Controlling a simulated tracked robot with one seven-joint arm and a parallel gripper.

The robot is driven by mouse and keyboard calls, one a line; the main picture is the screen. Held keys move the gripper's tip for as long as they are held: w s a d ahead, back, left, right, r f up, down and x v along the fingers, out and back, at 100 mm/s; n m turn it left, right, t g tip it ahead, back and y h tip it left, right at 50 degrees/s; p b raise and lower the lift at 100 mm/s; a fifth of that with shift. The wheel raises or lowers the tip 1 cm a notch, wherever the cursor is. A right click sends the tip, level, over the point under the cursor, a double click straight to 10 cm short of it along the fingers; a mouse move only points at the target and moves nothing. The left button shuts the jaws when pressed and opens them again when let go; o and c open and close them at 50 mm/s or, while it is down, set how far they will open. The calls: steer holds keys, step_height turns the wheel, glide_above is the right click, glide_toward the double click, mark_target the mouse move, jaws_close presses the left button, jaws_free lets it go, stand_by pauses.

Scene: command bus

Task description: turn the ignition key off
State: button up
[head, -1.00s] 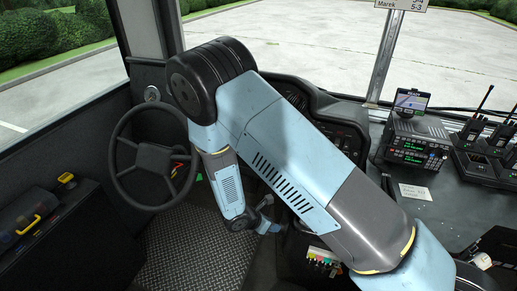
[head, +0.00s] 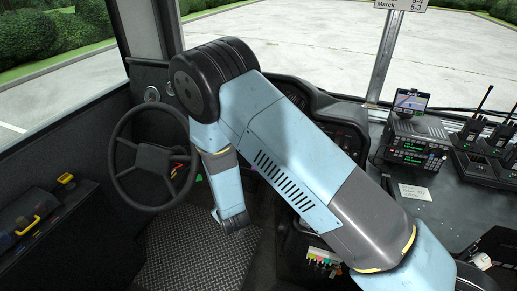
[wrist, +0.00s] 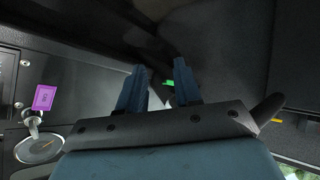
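In the wrist view my gripper (wrist: 160,68) points up the picture with its two blue fingers apart and nothing visible held between them. A purple tag (wrist: 45,97) shows at the left of that view, well left of the fingers and apart from them. Just below it is a small metallic piece (wrist: 32,122), which may be the ignition key or its lock; I cannot tell which way it is turned. In the head view my forearm end (head: 232,220) hangs right of the steering wheel (head: 153,160), and the gripper fingers are hidden. I cannot make out the key there.
A round dial (wrist: 38,148) lies below the metallic piece in the wrist view. Small red and yellow parts (head: 178,168) show at the wheel's right side. The dashboard (head: 345,138) is behind my arm. Ribbed floor (head: 180,255) lies open below. A radio unit (head: 415,150) stands at right.

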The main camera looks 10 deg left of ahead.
steer(key=w+d+r+m+t+h, duration=0.7)
steer(key=d+r+t, duration=0.25)
steer(key=r, duration=0.35)
steer(key=shift+m+y, duration=0.3)
steer(key=shift+m, duration=0.1)
steer(key=w, duration=1.3)
steer(key=shift+w+d+f, duration=0.15)
steer(key=shift+w+d, duration=0.1)
steer(key=shift+w, duration=0.05)
steer(key=shift+c, duration=0.2)
jaws_close()
